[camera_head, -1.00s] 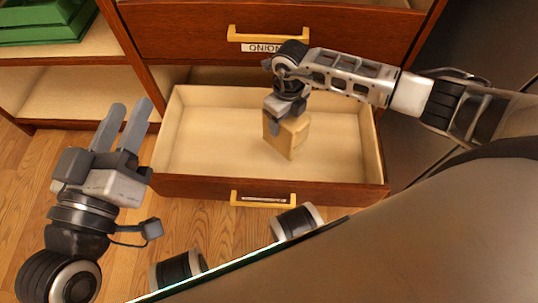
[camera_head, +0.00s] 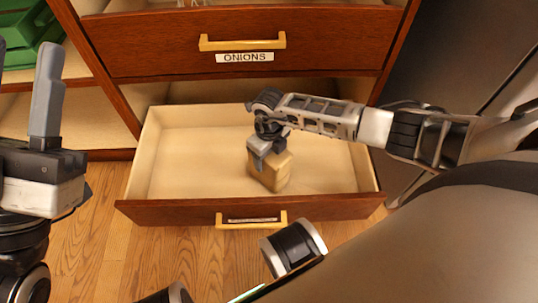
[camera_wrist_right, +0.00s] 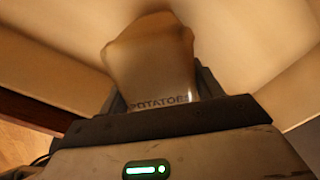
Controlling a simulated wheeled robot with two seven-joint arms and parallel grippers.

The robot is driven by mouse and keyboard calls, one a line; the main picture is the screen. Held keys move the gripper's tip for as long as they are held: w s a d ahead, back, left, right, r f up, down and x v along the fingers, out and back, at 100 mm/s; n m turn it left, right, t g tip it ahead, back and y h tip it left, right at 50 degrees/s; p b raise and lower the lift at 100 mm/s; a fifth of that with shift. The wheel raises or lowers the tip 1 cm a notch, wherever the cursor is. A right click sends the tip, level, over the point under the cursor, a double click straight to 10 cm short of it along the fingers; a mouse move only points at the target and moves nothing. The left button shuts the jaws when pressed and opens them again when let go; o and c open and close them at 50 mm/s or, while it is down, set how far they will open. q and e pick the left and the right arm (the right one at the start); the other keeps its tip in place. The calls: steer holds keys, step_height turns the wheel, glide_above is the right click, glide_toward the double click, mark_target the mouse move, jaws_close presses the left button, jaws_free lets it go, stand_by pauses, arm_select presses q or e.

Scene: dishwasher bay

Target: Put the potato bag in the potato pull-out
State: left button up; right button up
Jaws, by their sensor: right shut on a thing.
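The tan potato bag (camera_head: 271,172) is inside the open lower pull-out (camera_head: 160,211), near its middle. In the right wrist view the bag (camera_wrist_right: 152,60) shows the printed word POTATOES. My right gripper (camera_head: 266,150) is shut on the bag from above. Whether the bag touches the pull-out floor I cannot tell. The pull-out has a pale wooden inside and a yellow handle; its front label is too small to read. My left gripper (camera_head: 22,48) is at the left edge of the head view, partly cut off, open and empty.
Above is a drawer labelled ONIONS (camera_head: 245,57) with a yellow handle. Green crates (camera_head: 24,40) stand on a shelf at the upper left. Most of the pull-out around the bag is bare. Wooden floor (camera_head: 110,250) lies in front.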

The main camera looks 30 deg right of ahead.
steer(key=shift+w, duration=0.1)
steer(key=o, duration=1.5)
steer(key=shift+r, duration=0.1)
step_height(320, 180, up, 6)
steer(key=p, duration=0.4)
steer(key=shift+r, duration=0.25)
step_height(320, 180, up, 5)
steer(key=shift+p, duration=1.1)
steer(key=shift+r, duration=0.25)
arm_select(q)
step_height(320, 180, down, 11)
steer(key=n+g+y, duration=0.4)
steer(key=n+y, duration=0.3)
steer(key=n, duration=0.4)
steer(key=shift+s+d+r+y, duration=0.15)
steer(key=shift+s+d+y, duration=0.05)
steer(key=shift+d+y, duration=0.1)
